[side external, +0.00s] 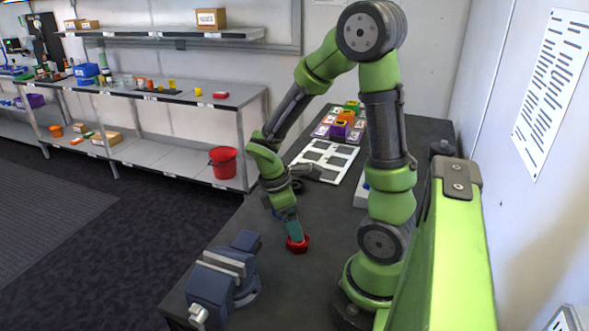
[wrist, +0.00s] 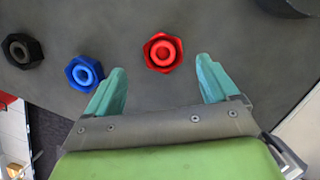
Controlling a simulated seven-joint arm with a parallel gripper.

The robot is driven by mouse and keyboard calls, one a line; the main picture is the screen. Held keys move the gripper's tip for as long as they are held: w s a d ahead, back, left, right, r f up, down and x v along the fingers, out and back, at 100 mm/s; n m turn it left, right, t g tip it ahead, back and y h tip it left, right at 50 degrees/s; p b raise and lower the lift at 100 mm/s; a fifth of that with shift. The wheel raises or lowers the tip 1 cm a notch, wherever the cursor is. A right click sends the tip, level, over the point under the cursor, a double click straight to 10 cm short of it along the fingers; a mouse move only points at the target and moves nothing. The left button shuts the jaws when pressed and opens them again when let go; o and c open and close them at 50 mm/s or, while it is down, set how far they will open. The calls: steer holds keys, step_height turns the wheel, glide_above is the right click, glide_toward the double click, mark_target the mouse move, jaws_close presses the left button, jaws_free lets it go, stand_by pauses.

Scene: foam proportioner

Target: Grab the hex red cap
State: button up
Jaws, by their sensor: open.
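The hex red cap (wrist: 163,52) lies on the dark table, a red hexagonal piece with a raised round centre. In the wrist view it sits just beyond the fingertips of my gripper (wrist: 162,75), roughly centred between them and not enclosed. My gripper is open and empty, with two teal fingers spread apart. In the side view the red cap (side external: 297,245) is on the table directly at the tip of my gripper (side external: 292,232). Whether a finger touches it cannot be told there.
A blue hex cap (wrist: 84,73) and a black hex cap (wrist: 22,50) lie left of the red one. A blue-grey vise (side external: 225,275) stands at the table's near left edge. A white tray (side external: 325,160) and coloured bins (side external: 342,122) stand farther back.

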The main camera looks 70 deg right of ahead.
steer(key=shift+a+x, duration=0.2)
steer(key=shift+x, duration=2.5)
steer(key=c, duration=1.2)
